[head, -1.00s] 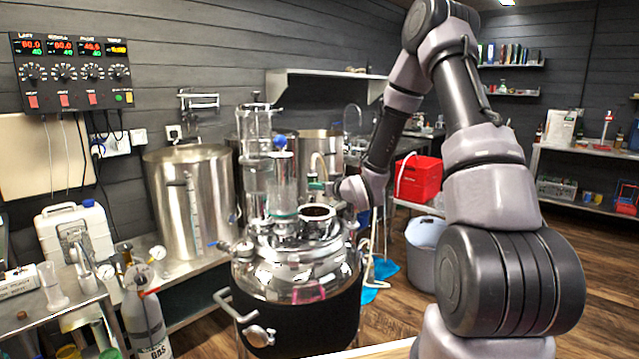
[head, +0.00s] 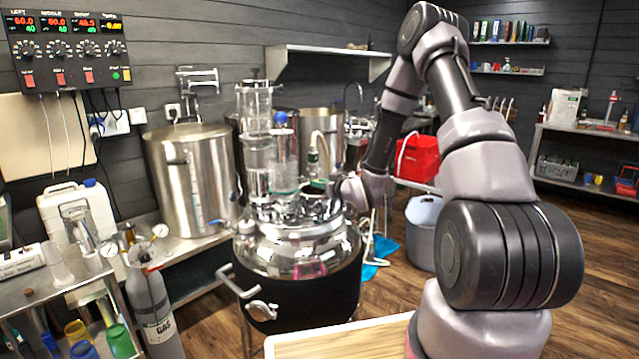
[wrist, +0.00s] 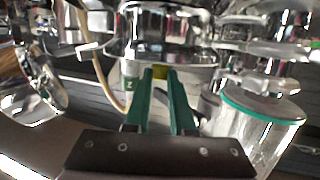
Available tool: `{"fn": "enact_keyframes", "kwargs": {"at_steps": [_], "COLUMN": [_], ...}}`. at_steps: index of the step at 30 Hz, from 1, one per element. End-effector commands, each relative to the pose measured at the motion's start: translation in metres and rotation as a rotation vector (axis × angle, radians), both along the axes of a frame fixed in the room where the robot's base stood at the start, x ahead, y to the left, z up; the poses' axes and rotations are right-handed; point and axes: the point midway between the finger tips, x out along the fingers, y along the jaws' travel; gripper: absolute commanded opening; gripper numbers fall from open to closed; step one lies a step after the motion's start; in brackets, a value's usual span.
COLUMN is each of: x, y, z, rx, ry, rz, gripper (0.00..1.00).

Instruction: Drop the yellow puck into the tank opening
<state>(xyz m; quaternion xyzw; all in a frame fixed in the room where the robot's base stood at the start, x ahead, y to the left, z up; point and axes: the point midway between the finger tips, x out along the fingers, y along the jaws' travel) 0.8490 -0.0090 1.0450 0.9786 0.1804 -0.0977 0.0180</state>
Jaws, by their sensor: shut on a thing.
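The steel tank (head: 300,252), with a shiny domed lid and dark jacket, stands left of my arm in the head view. My gripper (wrist: 160,74) has two green fingers, close together, shut on the yellow puck (wrist: 160,71). In the head view my wrist is beside the fittings at the right of the tank lid, and the puck cannot be made out. I cannot clearly pick out the tank opening in either view now.
Glass cylinders (head: 284,160) rise from the lid. A glass vessel with a green rim (wrist: 262,108) is close right of my fingers in the wrist view. A pale hose (head: 321,146) curves behind the lid. A gas bottle (head: 154,308) stands front left.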

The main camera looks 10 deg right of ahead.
Motion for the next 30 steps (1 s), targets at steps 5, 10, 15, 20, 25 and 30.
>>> {"fn": "enact_keyframes", "kwargs": {"at_steps": [5, 10, 15, 20, 25, 30], "x": [-0.001, -0.001, -0.001, -0.001, -0.014, -0.046], "y": [-0.001, 0.0, 0.0, -0.001, -0.007, -0.019], "z": [0.0, 0.0, 0.0, 0.0, 0.003, 0.009], "rx": [0.001, 0.0, 0.0, 0.0, 0.0, -0.001], "ry": [0.0, 0.0, 0.0, 0.0, 0.002, 0.003], "rz": [0.0, 0.0, 0.0, 0.0, -0.002, -0.002], "gripper": [0.0, 0.49, 0.57, 0.57, 0.57, 0.57]}}
